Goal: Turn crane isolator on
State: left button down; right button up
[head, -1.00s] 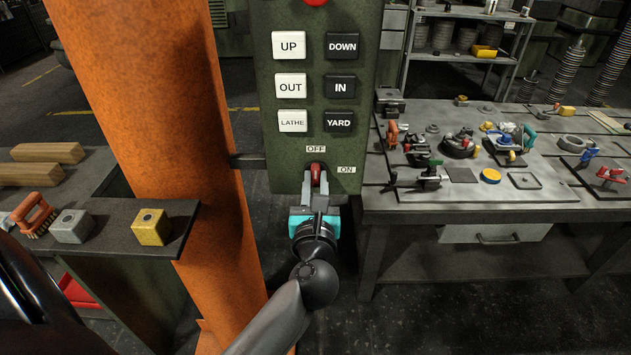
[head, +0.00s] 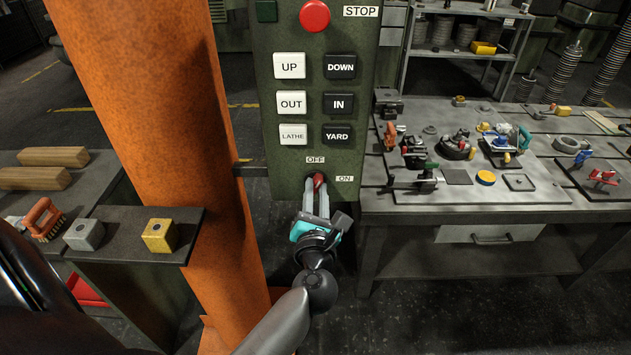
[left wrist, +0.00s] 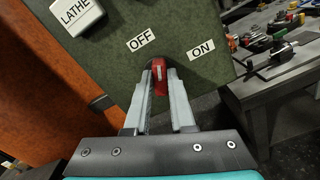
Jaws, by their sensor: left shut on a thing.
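The crane isolator is a small red handle (head: 319,180) low on the green control panel (head: 290,165), between the OFF label (head: 315,160) and the ON label (head: 345,179). In the left wrist view the red handle (left wrist: 160,80) shows between my fingertips, close below the OFF label (left wrist: 141,40) and left of the ON label (left wrist: 202,49). My left gripper (head: 318,190) comes up from below and is shut on the handle. The fingers hide part of the handle, and its exact angle is hard to tell. My right gripper is not in view.
Above are the red STOP button (head: 314,15) and white and black push buttons. An orange column (head: 165,130) stands close left. A workbench (head: 480,205) with several tools is at right. A dark shelf (head: 130,222) holds a brass block (head: 159,235) at left.

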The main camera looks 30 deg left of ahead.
pick_arm(q)
jog(key=m+p, duration=0.4)
jog(key=m, duration=0.2)
jog(key=shift+d+r+m+p, duration=0.1)
jog(key=shift+m+p, duration=0.2)
jog(key=m+p, duration=0.2)
jog(key=m, duration=0.1)
jog(key=shift+w+f+m+p, duration=0.15)
jog(key=shift+m+p, duration=0.2)
jog(key=shift+m, duration=0.5)
jog(key=shift+s+f+m+p, duration=0.1)
jog(key=shift+m+p, duration=0.25)
jog(key=shift+m, duration=0.5)
jog(key=c, duration=0.8)
grip_release()
jog(key=shift+o, duration=0.2)
jog(key=shift+d+f, duration=0.1)
